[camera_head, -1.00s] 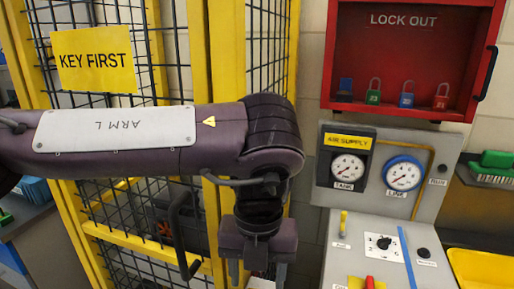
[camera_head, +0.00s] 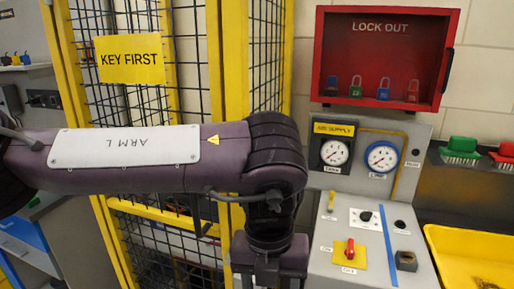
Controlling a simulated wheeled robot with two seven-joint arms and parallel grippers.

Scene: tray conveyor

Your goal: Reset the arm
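My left arm, marked ARM L, crosses the view from the left in front of the yellow cage. Its gripper (camera_head: 268,268) points down at the bottom edge, left of the grey control panel (camera_head: 330,262). The picture's edge cuts off its fingertips, so I cannot see whether it is open or holds anything. My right gripper is out of view.
The yellow mesh cage (camera_head: 212,95) carries a KEY FIRST sign (camera_head: 130,60). A red lock-out box (camera_head: 384,98) holds several padlocks. A yellow tray (camera_head: 435,240) and brushes (camera_head: 462,147) are on the right.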

